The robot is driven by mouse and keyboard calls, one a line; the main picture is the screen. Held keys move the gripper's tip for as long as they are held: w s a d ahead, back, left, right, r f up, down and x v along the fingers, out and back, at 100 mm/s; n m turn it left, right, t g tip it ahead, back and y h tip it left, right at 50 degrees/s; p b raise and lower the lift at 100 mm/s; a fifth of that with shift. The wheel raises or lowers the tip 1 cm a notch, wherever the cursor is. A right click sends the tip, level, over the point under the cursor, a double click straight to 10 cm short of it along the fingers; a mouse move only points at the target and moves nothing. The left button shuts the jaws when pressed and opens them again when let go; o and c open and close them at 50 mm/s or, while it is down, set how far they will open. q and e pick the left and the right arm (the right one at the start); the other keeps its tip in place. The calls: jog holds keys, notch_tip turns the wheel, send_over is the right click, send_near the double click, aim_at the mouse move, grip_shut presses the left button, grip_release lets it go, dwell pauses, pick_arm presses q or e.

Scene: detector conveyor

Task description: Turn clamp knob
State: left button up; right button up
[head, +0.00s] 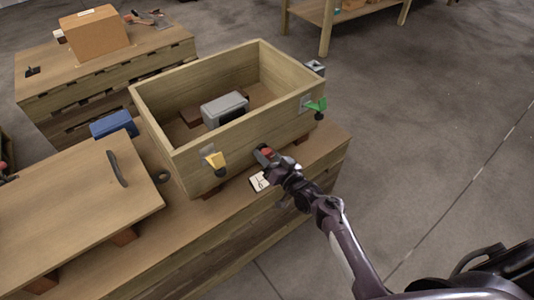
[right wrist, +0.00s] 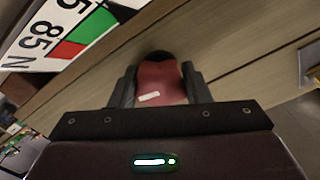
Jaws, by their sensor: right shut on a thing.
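An open wooden crate (head: 190,158) stands on the workbench. Its near wall carries a clamp with a yellow handle (head: 215,160) on the left and one with a green handle (head: 317,104) on the right. My right gripper (head: 266,154) is in front of that wall, between the two clamps, shut on a red knob (right wrist: 160,84). The knob fills the space between the fingers in the right wrist view and has a small white mark. The gripper hides what is behind the knob. My left gripper is not in view.
A white label (head: 259,182) is beside the right gripper; its printed numbers (right wrist: 72,25) show in the right wrist view. Inside the crate is a grey box (head: 224,108). A wooden lid (head: 75,200) with a dark handle lies left. Open floor is right.

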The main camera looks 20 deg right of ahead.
aim_at(269, 158)
dwell(0.4)
jog(key=o, duration=1)
jog(key=v, duration=0.6)
jog(key=shift+s+d+p, duration=0.1)
jog(key=shift+s+p, duration=0.3)
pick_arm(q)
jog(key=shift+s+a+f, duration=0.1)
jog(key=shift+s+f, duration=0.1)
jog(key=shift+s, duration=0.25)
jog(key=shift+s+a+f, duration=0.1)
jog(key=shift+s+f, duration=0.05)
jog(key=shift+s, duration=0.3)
pick_arm(e)
jog(key=shift+s+d, duration=0.2)
jog(key=shift+s, duration=0.3)
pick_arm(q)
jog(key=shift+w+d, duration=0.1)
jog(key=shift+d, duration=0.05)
